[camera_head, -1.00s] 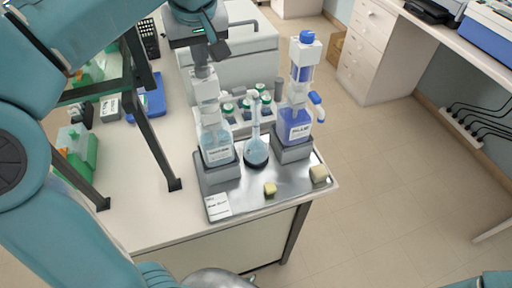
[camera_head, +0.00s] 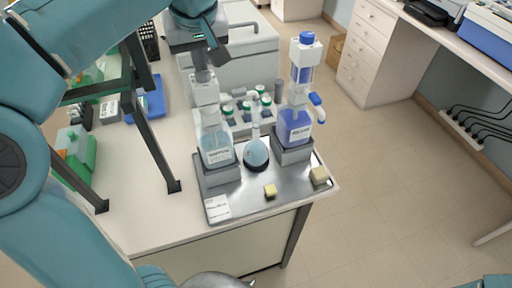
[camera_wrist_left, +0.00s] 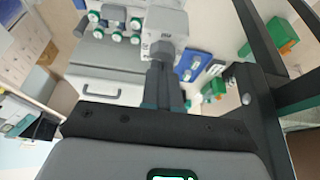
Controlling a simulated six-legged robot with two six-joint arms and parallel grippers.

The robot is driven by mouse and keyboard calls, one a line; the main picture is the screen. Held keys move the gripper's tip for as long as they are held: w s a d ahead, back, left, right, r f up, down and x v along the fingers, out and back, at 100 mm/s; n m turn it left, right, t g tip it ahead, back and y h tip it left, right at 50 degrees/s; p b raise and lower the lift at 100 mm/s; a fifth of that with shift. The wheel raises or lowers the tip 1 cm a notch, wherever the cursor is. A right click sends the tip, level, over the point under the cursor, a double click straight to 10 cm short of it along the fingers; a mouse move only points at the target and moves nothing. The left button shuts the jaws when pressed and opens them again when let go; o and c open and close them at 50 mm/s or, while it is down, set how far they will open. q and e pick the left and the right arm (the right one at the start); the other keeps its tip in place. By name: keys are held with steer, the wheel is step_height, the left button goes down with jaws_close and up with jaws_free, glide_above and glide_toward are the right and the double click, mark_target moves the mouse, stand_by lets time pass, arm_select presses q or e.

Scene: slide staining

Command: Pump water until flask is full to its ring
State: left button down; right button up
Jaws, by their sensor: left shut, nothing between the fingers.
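The flask (camera_head: 256,152) stands upright on a dark round base between two dispensers. Its bulb holds pale blue liquid. Its ring and exact liquid level are too small to make out. The left dispenser bottle (camera_head: 216,150) holds pale blue liquid and has a white pump head (camera_head: 205,93). My left gripper (camera_head: 203,70) points down, its fingers shut, right over the knob of this pump head. In the left wrist view the shut fingers (camera_wrist_left: 163,85) meet or nearly meet the grey knob (camera_wrist_left: 163,52); I cannot tell whether they touch. My right gripper is out of view.
A second dispenser (camera_head: 295,125) with dark blue liquid stands right of the flask. Several green-capped bottles (camera_head: 245,108) stand behind. The metal tray (camera_head: 245,198) carries a label card and two small yellowish blocks. A dark frame (camera_head: 155,140) stands left of the tray.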

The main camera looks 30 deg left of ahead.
arm_select(q)
steer(key=shift+f, duration=0.1)
step_height(320, 180, up, 5)
steer(key=p, duration=0.5)
steer(key=shift+r, duration=0.2)
steer(key=shift+f, duration=0.3)
stand_by(0.6)
steer(key=shift+f+b, duration=2.25)
steer(key=shift+f, duration=0.15)
steer(key=shift+r+p, duration=2.45)
steer(key=shift+r, duration=0.15)
